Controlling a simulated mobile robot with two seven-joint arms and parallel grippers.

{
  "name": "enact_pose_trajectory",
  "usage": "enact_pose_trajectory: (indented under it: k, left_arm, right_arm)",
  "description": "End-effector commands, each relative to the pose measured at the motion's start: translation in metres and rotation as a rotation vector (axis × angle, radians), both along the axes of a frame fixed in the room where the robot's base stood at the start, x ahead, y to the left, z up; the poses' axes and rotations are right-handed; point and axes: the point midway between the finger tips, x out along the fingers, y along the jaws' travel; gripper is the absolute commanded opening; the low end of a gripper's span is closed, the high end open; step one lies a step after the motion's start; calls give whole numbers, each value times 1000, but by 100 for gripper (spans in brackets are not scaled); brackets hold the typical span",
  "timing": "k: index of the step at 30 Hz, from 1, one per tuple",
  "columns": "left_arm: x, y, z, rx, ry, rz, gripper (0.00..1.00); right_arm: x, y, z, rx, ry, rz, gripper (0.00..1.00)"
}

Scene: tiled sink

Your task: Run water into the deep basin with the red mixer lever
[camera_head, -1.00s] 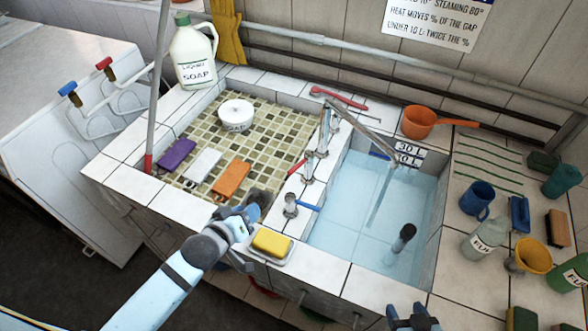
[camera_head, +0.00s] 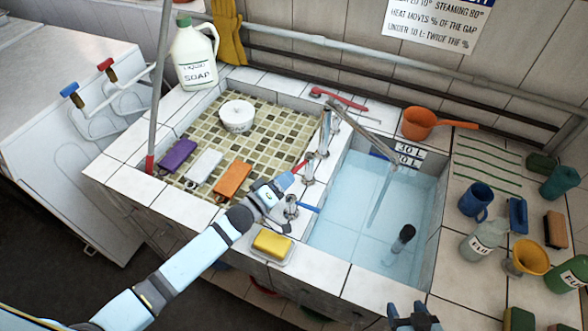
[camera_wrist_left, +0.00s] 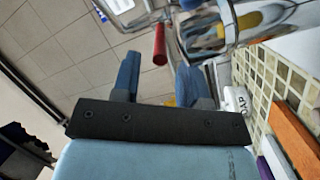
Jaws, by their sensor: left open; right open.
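The red mixer lever (camera_head: 299,165) sits on the chrome mixer (camera_head: 312,170) on the ledge between the two basins. In the left wrist view the red lever (camera_wrist_left: 160,45) shows just beyond and between the blue fingertips. My left gripper (camera_head: 284,183) is open and close beside the lever; I cannot tell if it touches. The deep basin (camera_head: 340,245) is pale blue, on the right. The swivel spout (camera_head: 362,132) reaches over it, with a thin bluish streak like water (camera_head: 380,200) below its end. My right gripper (camera_head: 414,318) is open, low at the front edge.
A blue lever (camera_head: 307,207) and a yellow sponge on a dish (camera_head: 271,243) lie close to my left gripper. A dark plug-like object (camera_head: 403,236) stands in the deep basin.

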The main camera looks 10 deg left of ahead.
Motion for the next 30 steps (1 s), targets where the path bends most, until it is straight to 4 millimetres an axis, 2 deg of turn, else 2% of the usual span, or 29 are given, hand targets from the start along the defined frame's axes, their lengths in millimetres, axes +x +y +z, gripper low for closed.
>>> enact_pose_trajectory:
  k: [3,8,19,20,25,30]
  left_arm:
    - [19,-11,1,-2,1,0,40]
    - [34,-19,1,0,-1,-1,40]
    - [39,-22,0,0,0,-1,40]
    - [39,-22,0,0,0,-1,38]
    - [39,-22,0,1,1,0,0]
    - [39,-22,0,0,0,-1,0]
  right_arm:
    - [0,-1,3,-2,0,-3,58]
    - [-1,-1,4,-1,1,-3,58]
    - [-1,-1,4,-1,2,-2,58]
    - [-1,-1,4,-1,2,-2,58]
    - [-1,0,4,0,3,-3,58]
    - [-1,0,4,0,3,-2,58]
